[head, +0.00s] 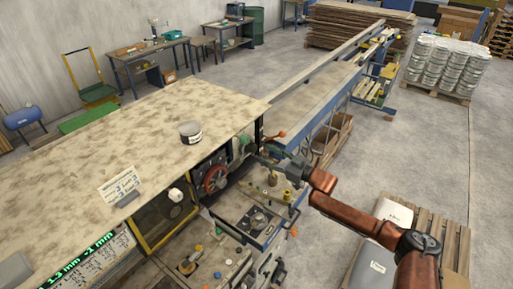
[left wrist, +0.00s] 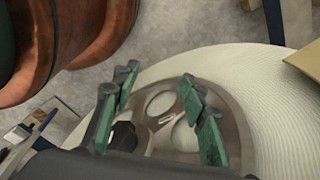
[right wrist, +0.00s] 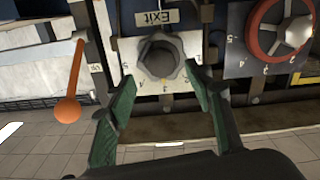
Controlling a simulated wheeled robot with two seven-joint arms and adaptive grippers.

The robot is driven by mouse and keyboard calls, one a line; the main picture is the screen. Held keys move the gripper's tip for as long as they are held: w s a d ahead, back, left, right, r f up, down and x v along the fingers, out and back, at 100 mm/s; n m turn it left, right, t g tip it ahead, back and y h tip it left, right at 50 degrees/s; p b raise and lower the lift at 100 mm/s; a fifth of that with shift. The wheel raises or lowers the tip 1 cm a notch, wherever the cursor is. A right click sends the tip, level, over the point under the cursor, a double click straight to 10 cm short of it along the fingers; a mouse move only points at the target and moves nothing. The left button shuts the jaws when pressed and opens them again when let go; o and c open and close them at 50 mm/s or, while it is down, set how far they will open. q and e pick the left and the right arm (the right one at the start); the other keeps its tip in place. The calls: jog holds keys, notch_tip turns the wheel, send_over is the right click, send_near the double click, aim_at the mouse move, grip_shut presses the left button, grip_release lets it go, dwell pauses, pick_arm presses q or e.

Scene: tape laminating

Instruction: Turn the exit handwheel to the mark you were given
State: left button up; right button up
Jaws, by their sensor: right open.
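The exit handwheel appears to be the grey lobed knob (right wrist: 160,60) by the upside-down "Exit" label (right wrist: 157,17) in the right wrist view. A white dial plate with numbers (right wrist: 187,44) lies behind it. My right gripper (right wrist: 160,115) is open, its green fingers apart with the knob ahead between them; contact cannot be told. In the head view the right gripper (head: 250,150) is at the machine's side, partly hidden. My left gripper (left wrist: 165,100) is open and empty in the left wrist view, in front of a grey hub (left wrist: 175,110) with round holes.
A red handwheel (right wrist: 280,30) with its own dial is beside the knob, also in the head view (head: 214,180). An orange-tipped lever (right wrist: 68,105) hangs opposite. A green digital readout (head: 80,262) reads about 1.3 mm and -2 mm. A pale roll (left wrist: 265,85) surrounds the hub.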

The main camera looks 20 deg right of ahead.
aim_at(255, 149)
jog(key=x, duration=0.4)
jog(key=shift+w+a+p, duration=0.2)
jog(key=shift+a+p, duration=0.15)
jog(key=shift+p, duration=0.05)
jog(key=shift+w+a, duration=0.15)
jog(key=shift+w, duration=0.05)
jog(key=c, duration=1.1)
pick_arm(q)
jog(key=shift+s+r, duration=0.45)
jog(key=shift+r, duration=0.1)
pick_arm(e)
jog(key=shift+c, duration=0.2)
